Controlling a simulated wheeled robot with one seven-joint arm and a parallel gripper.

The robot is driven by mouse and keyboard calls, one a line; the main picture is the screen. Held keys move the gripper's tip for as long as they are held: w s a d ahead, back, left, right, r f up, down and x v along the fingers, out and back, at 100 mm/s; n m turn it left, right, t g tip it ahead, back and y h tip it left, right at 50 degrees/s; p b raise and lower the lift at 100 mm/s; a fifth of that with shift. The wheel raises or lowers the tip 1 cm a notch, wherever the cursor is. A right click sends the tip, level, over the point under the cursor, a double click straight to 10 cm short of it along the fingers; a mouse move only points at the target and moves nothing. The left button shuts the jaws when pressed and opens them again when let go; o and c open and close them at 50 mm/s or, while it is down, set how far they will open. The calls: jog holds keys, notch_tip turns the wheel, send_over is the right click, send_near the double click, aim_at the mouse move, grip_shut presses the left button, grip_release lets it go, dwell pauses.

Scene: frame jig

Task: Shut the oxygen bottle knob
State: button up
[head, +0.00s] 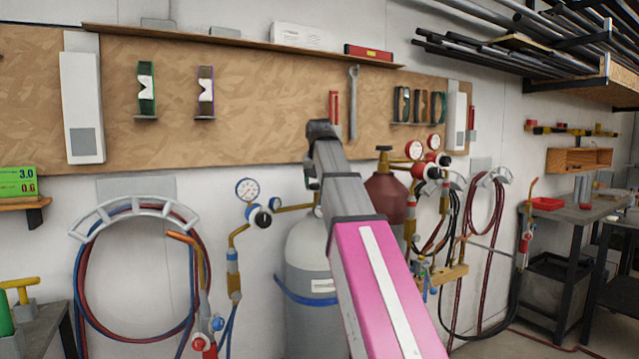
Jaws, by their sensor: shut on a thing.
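The oxygen bottle (305,255) is the pale grey-white cylinder against the wall, with a blue strap around it. My arm crosses in front of its right side and top. My gripper (311,170) is at the bottle's top, below my wrist, and mostly hidden behind my own arm links. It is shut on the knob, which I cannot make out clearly. The bottle's regulator with a round white gauge (248,189) sits to the left, joined by a brass pipe.
A dark red bottle (386,200) with its own knob and gauges stands just right of my arm. A hose hanger (135,210) with red and blue hoses is at left. A wooden shelf (250,45) and a wrench (353,100) are above on the board.

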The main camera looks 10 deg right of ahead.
jog(key=m, duration=0.2)
jog(key=m+h, duration=0.1)
jog(key=shift+w+a+r+m+h, duration=0.1)
jog(key=shift+w+a+m+h, duration=0.1)
jog(key=shift+m+h, duration=0.15)
jog(key=m+g+h, duration=0.1)
jog(key=m, duration=0.2)
jog(key=shift+a+m, duration=0.15)
jog(key=shift+m, duration=0.2)
jog(key=m, duration=0.1)
jog(key=m+g+h, duration=0.1)
jog(key=m, duration=0.1)
jog(key=shift+w+m, duration=0.2)
jog(key=shift+m, duration=0.1)
jog(key=shift+w+a+m+g, duration=0.1)
jog(key=shift+m+g, duration=0.7)
jog(key=shift+m, duration=0.8)
jog(key=o, duration=0.9)
jog(key=shift+o, duration=0.2)
